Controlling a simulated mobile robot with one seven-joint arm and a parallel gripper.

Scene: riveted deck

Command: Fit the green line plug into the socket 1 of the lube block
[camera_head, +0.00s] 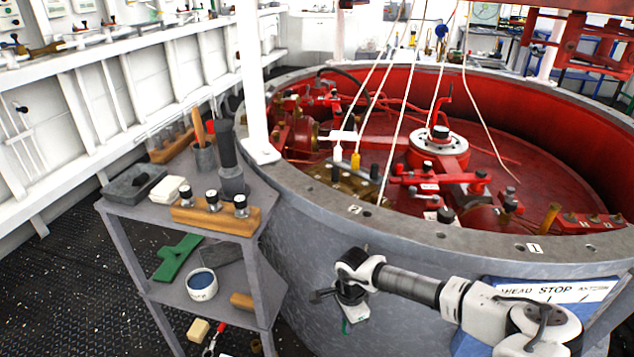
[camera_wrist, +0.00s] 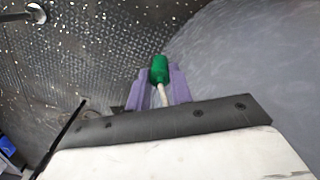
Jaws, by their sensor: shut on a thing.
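The green line plug (camera_wrist: 159,69) shows in the wrist view with a pale line (camera_wrist: 164,96) at its lower end. It sits between the two purple fingers of my gripper (camera_wrist: 160,88), which is shut on it. In the head view my gripper (camera_head: 351,304) points down outside the round grey housing, low and in front of its wall. A brass-coloured block (camera_head: 350,181) inside the housing looks like the lube block. A white plug (camera_head: 337,152) and a yellow plug (camera_head: 356,160) on lines stand at it. Its socket numbers cannot be read.
The housing's wide grey rim (camera_head: 420,232) lies between my gripper and the red interior. Numbered tags 2 (camera_head: 355,209) and 1 (camera_head: 533,247) are on it. Pale lines hang from above. A grey shelf cart (camera_head: 259,226) with tools and a wooden rack (camera_head: 192,218) stands left.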

